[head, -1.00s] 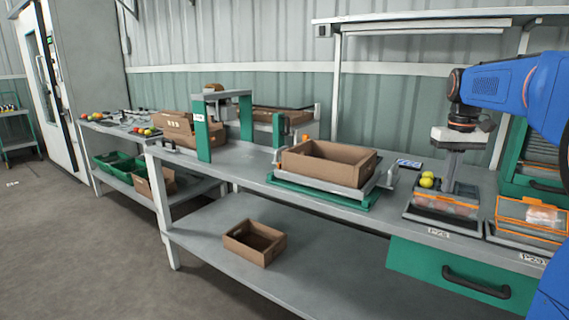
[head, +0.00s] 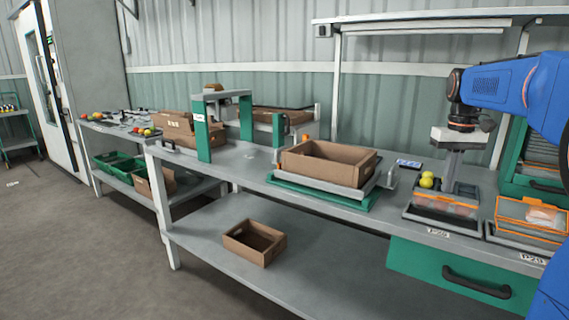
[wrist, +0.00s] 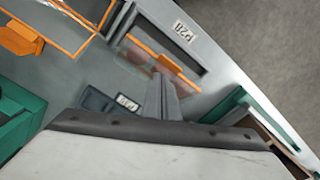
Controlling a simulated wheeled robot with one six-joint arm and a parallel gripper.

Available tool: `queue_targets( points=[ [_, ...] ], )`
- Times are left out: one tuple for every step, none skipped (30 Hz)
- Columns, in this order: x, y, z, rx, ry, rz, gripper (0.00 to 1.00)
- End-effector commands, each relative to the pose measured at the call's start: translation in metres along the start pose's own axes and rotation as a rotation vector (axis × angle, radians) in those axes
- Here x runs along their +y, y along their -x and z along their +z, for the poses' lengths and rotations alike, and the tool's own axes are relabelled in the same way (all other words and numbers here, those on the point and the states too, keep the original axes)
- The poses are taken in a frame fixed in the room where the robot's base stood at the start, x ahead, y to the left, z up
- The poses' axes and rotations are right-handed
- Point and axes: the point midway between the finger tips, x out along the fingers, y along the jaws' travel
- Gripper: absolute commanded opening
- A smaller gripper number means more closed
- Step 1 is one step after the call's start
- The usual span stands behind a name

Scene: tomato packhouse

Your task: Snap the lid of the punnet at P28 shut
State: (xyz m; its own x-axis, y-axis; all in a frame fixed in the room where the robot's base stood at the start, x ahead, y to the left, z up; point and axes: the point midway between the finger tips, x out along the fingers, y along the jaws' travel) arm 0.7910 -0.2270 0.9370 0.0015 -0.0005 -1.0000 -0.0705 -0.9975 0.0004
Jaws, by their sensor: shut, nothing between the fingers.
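The punnet at P28 (head: 440,206) sits in a grey tray on the bench at right, with reddish contents behind clear walls and an orange edge along its front. In the wrist view its clear lid (wrist: 134,52) and orange edge strip lie near the P28 label (wrist: 185,30). The lid looks down or nearly down; whether it is latched I cannot tell. My gripper (head: 448,190) is shut and empty, pointing down at the punnet. In the wrist view its fingertips (wrist: 160,80) overlap the lid near the orange strip; contact cannot be made out.
A second orange-edged punnet (head: 530,214) stands to the right by another label. A cardboard box (head: 328,168) rests on a scale to the left. A green cabinet (head: 538,160) stands behind at right.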

Motion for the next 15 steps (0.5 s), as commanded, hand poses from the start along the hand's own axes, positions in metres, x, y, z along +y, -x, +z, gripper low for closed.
queue_targets(
  points=[
    [0.0, -0.004, -0.001, -0.006, 0.0, -0.001, 0.0],
    [0.0, -0.004, -0.001, -0.006, 0.0, -0.001, 0.0],
    [0.0, -0.004, -0.001, -0.006, 0.0, -0.001, 0.0],
    [0.0, -0.004, -0.001, -0.006, 0.0, -0.001, 0.0],
    [0.0, -0.004, -0.001, -0.006, 0.0, -0.001, 0.0],
    [0.0, -0.003, -0.001, -0.006, 0.0, -0.001, 0.0],
    [0.0, -0.002, -0.001, -0.006, 0.0, -0.001, 0.0],
    [0.0, -0.001, -0.001, -0.006, 0.0, -0.001, 0.0],
    [0.0, 0.001, -0.001, -0.005, 0.0, -0.001, 0.0],
    [0.0, 0.003, -0.001, -0.005, 0.0, -0.001, 0.0],
    [0.0, 0.005, -0.001, -0.004, 0.0, -0.001, 0.0],
    [0.0, 0.008, -0.001, -0.004, 0.0, -0.001, 0.0],
    [0.0, 0.011, -0.001, -0.003, 0.0, 0.0, 0.0],
    [0.0, 0.013, -0.001, -0.002, 0.0, 0.0, 0.0],
    [0.0, 0.016, -0.001, -0.002, 0.0, 0.0, 0.0]
  ],
)
